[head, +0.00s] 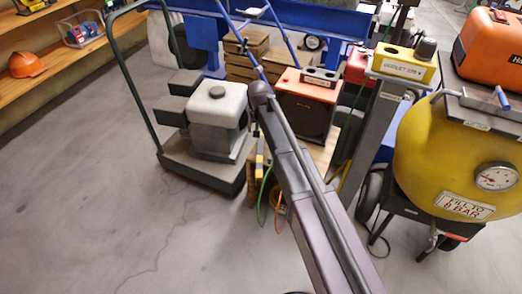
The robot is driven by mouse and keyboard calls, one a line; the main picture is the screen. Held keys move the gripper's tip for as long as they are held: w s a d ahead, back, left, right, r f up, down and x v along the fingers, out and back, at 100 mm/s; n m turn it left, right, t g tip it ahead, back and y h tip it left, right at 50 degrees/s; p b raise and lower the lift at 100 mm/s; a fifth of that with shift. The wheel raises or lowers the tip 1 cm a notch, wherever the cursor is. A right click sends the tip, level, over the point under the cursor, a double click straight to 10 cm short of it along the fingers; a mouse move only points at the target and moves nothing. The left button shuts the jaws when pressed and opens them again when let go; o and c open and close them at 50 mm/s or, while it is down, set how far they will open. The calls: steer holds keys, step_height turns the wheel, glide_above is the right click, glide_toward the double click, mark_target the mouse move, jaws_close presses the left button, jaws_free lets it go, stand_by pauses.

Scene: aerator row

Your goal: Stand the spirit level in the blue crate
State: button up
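I cannot make out the spirit level for certain. A narrow yellow and dark piece (259,166) shows just left of my arm, beside the wooden crates, but it is too small to identify. I see no clear blue crate; the blue shapes at the back look like parts of a frame or machine. My arm rises from the bottom right to a joint near the middle of the view.
A dark cart (203,168) carries a white tank (216,106). An orange-topped box (305,108) stands behind my arm. A yellow pressure tank (440,145) fills the right. Shelves with an orange helmet (26,64) are at left. The left floor (90,220) is clear.

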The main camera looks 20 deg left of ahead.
mark_target(260, 145)
steer(key=shift+w+a+f+b, duration=0.1)
steer(key=shift+w+f+b, duration=0.1)
steer(key=shift+f+b, duration=1.15)
steer(key=shift+w+a+f+b, duration=0.1)
steer(key=shift+w+f+b, duration=0.1)
steer(key=shift+f+b, duration=1.2)
steer(key=shift+w+f+b, duration=0.2)
steer(key=shift+f+b, duration=1.1)
steer(key=shift+f, duration=0.15)
steer(key=shift+w+a+f+b, duration=0.1)
steer(key=shift+w+f+b, duration=0.1)
steer(key=shift+f+b, duration=0.7)
steer(key=shift+w+d+f+b, duration=0.1)
steer(key=shift+w+f+b, duration=0.1)
steer(key=shift+f+b, duration=0.65)
steer(key=shift+w+a+f+b, duration=0.1)
steer(key=shift+w+f+b, duration=0.1)
steer(key=shift+f+b, duration=0.65)
steer(key=shift+c, duration=0.2)
steer(key=shift+r, duration=0.1)
jaws_close()
